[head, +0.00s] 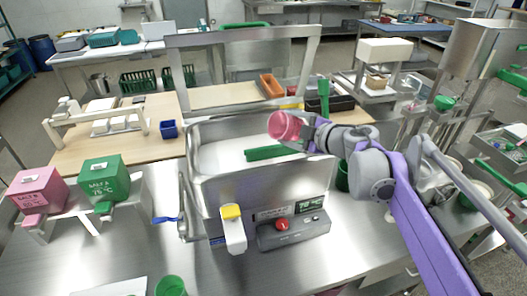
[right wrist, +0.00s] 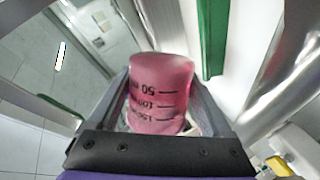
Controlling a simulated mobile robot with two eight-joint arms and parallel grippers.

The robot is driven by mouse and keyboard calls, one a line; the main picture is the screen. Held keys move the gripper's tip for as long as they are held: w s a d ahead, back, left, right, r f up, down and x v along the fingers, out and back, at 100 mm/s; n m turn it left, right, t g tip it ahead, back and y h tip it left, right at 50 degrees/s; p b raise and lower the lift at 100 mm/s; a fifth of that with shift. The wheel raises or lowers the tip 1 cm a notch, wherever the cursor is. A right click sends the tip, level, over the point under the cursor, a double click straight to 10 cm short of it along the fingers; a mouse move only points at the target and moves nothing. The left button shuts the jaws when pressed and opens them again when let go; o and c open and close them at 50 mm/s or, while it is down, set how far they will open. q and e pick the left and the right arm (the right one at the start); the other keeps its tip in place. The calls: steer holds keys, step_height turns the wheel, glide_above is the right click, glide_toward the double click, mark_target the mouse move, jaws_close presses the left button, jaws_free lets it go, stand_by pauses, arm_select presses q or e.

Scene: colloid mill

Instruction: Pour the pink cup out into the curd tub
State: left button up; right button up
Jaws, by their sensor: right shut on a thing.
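The pink cup (head: 284,126) is above the steel curd tub (head: 262,192), near its right inner side. My right gripper (head: 309,132) is shut on the cup; the arm comes in from the right. In the head view the cup is tipped over on its side. In the right wrist view the pink cup (right wrist: 160,92) sits between both fingers, its marks upside down. I cannot tell whether anything is in it or flowing out. The tub shows a pale inside and a green bar (head: 266,153) across it. My left gripper is not in view.
A control box with a red knob (head: 281,224) and a yellow-topped white part (head: 232,228) are at the tub's front. Pink (head: 38,186) and green (head: 105,176) salt boxes stand left. A green upright handle (head: 323,92) rises behind the cup. A steel frame spans the back.

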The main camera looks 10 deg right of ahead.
steer(key=shift+n, duration=0.3)
steer(key=shift+a+r+n+h+p, duration=0.15)
steer(key=shift+r+n+h+p, duration=0.2)
steer(key=shift+n+p, duration=0.2)
steer(key=shift+s+a+f+n+h, duration=0.25)
steer(key=shift+a+f+n+h, duration=0.15)
steer(key=shift+a+n, duration=0.25)
stand_by(0.6)
steer(key=shift+s+a+r+n+t+h, duration=0.1)
steer(key=shift+a+r+n+t+h, duration=0.3)
steer(key=shift+n, duration=0.3)
stand_by(0.6)
